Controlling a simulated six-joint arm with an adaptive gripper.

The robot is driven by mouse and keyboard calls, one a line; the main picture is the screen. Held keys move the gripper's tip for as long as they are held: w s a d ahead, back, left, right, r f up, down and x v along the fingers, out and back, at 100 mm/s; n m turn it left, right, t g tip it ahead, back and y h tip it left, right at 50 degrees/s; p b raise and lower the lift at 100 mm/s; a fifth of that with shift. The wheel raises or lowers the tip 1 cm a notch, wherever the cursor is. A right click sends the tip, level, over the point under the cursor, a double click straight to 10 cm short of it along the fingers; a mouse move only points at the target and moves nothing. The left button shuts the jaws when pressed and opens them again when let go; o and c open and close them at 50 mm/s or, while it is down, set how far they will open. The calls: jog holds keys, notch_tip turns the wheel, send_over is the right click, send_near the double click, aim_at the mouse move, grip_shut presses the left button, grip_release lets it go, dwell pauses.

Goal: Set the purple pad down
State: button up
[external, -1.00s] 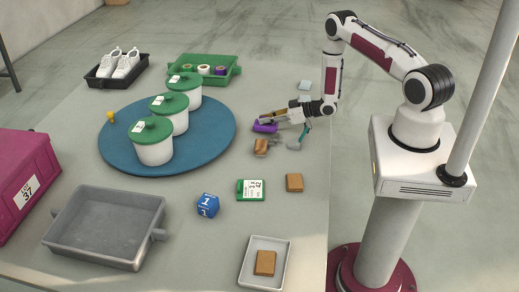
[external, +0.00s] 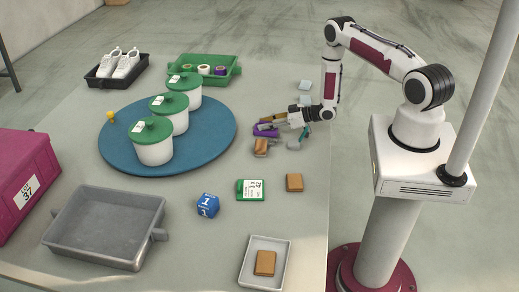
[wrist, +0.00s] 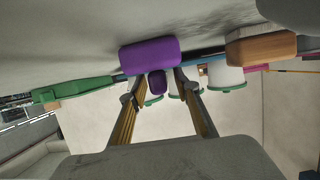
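The purple pad (external: 265,130) lies at the right side of the table, just right of the blue round board. In the wrist view the purple pad (wrist: 150,55) shows as a rounded block against the grey tabletop, with a smaller purple part below it between my fingers. My gripper (external: 272,123) is low over the table, with its fingers at the pad. In the wrist view my gripper (wrist: 160,78) has its fingers apart, with gaps showing beside the small purple part. The exact contact between the fingers and the pad is hidden.
A brown block (external: 261,147) stands close in front of the pad. Light blue pieces (external: 304,86) lie behind and beside my gripper. Green-lidded pots (external: 154,149) stand on the blue board (external: 215,140).

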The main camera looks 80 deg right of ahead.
jog(key=shift+r, duration=0.15)
jog(key=shift+v, duration=6)
